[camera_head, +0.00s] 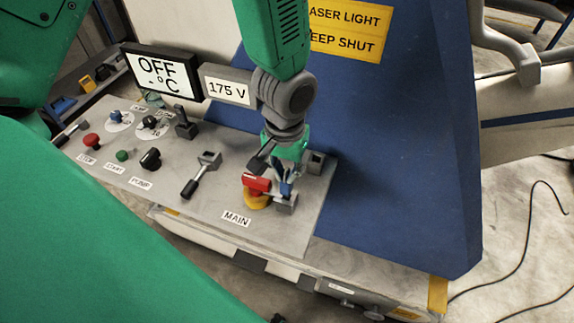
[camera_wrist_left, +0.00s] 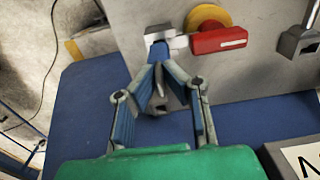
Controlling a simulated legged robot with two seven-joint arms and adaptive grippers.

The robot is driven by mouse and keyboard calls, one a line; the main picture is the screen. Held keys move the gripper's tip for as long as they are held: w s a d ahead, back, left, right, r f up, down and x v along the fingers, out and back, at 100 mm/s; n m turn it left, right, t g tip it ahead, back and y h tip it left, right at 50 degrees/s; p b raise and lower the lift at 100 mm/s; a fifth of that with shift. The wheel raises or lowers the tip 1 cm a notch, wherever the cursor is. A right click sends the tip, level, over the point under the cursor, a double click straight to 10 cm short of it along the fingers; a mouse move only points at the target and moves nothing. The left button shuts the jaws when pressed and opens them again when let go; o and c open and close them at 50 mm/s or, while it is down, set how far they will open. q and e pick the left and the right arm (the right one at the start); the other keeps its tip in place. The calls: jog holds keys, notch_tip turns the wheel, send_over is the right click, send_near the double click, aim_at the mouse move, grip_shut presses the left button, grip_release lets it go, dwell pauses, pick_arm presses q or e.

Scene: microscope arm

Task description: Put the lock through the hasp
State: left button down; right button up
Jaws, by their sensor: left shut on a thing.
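My left gripper (camera_head: 283,172) reaches down over the right end of the control panel and is shut on a small blue thing, apparently the lock (camera_wrist_left: 158,52). In the left wrist view its fingertips (camera_wrist_left: 157,72) meet around the lock's near end. The lock's far end is against or very near a pale grey block, apparently the hasp (camera_wrist_left: 179,42), beside the red handle (camera_wrist_left: 219,40). The hasp (camera_head: 286,207) also shows below the gripper in the head view. Whether the shackle passes through it cannot be told. My right gripper is not in view.
The red handle (camera_head: 257,183) sits on a yellow disc (camera_head: 257,203) above the MAIN label. A grey lever switch (camera_head: 208,160) stands to its left. A grey bracket (camera_head: 316,161) is close on the right. The blue cabinet wall (camera_head: 420,130) rises beyond the panel.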

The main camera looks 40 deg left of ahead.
pick_arm(q)
jog(key=shift+f+b, duration=0.65)
jog(key=shift+f, duration=0.55)
jog(key=c, duration=1.6)
grip_release()
jog(key=shift+r, duration=0.1)
notch_tip(320, 180, up, 10)
jog(key=shift+r, duration=0.85)
